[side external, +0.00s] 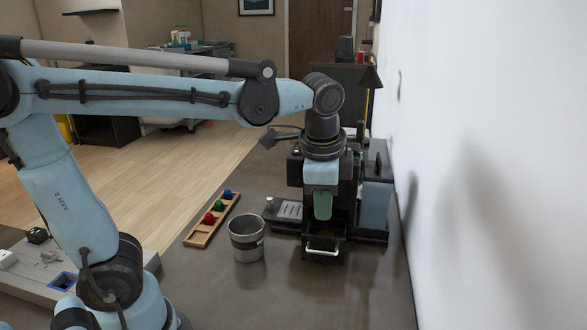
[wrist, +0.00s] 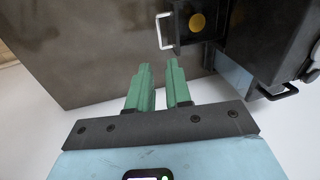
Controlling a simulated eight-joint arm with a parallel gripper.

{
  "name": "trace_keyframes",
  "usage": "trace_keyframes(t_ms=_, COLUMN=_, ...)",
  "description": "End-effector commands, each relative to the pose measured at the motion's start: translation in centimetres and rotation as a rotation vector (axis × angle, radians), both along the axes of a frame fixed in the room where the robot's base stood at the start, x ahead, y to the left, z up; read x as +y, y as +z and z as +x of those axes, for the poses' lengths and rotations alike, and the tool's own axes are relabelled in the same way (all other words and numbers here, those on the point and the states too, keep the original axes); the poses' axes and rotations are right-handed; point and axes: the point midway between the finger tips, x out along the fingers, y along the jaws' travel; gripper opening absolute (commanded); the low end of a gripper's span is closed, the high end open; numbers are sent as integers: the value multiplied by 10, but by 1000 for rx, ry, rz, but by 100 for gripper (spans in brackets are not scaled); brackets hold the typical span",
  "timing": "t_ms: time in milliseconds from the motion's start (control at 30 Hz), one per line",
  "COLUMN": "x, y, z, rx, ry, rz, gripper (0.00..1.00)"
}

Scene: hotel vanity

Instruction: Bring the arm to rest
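My gripper (side external: 323,208) has green fingers pointing down. In the side view it hangs in front of a black machine (side external: 375,165), above a small drawer (side external: 323,255) with a pale handle. My arm reaches across from the left. In the wrist view my gripper (wrist: 159,66) shows its two green fingers apart, with an empty gap between them. There the drawer (wrist: 180,45) sticks out of the dark unit beyond the fingertips, with a round gold item (wrist: 197,22) in it. The fingers look clear of the drawer, though the exact distance is hard to tell.
A metal cup (side external: 246,240) stands on the dark counter (side external: 300,295), left of the drawer. A wooden rack (side external: 198,238) holds red, green and blue pieces. A slotted tray (side external: 288,210) lies beside the machine. A white wall (side external: 490,130) bounds the right. The counter front is clear.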

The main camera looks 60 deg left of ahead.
Motion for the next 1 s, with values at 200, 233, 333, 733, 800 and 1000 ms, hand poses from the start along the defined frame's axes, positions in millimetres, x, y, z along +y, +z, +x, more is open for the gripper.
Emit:
trace_keyframes(t_ms=200, x=12, y=-18, z=-22, rx=-192, ry=254, rz=-136, gripper=19)
trace_keyframes(t_ms=233, x=14, y=-22, z=-25, rx=-222, ry=296, rz=-161, gripper=19)
trace_keyframes(t_ms=333, x=18, y=-32, z=-33, rx=-317, ry=426, rz=-243, gripper=19)
trace_keyframes(t_ms=733, x=24, y=-50, z=-44, rx=-476, ry=653, rz=-404, gripper=19)
trace_keyframes(t_ms=800, x=24, y=-50, z=-44, rx=-476, ry=653, rz=-404, gripper=19)
trace_keyframes(t_ms=1000, x=24, y=-50, z=-44, rx=-474, ry=651, rz=-402, gripper=19)
